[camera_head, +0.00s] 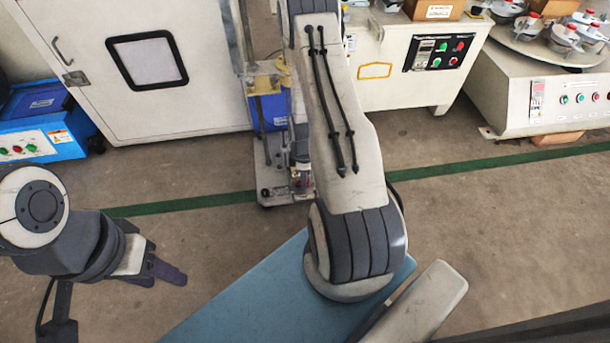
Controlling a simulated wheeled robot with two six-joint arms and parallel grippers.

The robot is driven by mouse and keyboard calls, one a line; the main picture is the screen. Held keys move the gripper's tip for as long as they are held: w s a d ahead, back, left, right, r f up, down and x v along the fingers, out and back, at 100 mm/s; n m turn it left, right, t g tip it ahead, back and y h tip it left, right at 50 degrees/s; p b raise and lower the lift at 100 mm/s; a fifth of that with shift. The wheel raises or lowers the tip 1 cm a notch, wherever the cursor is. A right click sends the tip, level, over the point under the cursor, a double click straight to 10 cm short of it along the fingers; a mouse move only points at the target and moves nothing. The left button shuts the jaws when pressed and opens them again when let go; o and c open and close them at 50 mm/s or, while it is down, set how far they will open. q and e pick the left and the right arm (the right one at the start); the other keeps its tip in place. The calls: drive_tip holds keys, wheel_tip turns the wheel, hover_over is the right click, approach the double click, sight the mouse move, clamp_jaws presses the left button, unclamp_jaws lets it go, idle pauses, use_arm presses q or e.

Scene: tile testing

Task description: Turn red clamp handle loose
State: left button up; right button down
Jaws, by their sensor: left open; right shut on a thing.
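No red clamp handle can be made out for certain. Several small red-topped fittings sit on metal cups on a round turntable (530,42) at the upper right. The blue and yellow upright machine (266,100) behind my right arm is partly hidden by it. My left gripper (160,274) is at the lower left, open and empty, above the floor and well away from both machines. My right arm fills the middle and runs up past the top edge.
A white cabinet (120,100) stands at the back left, beside a blue box with buttons (42,125). A white bench with a control panel (400,60) stands behind my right arm. A blue surface (240,300) lies below. The floor (500,215) at right is clear.

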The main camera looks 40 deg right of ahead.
drive_tip(key=shift+n+p, duration=0.95)
drive_tip(key=shift+n, duration=0.25)
drive_tip(key=c, duration=1.2)
unclamp_jaws()
drive_tip(key=shift+o, duration=0.2)
drive_tip(key=shift+r, duration=0.1)
wheel_tip(320, 180, up, 7)
drive_tip(key=p, duration=0.8)
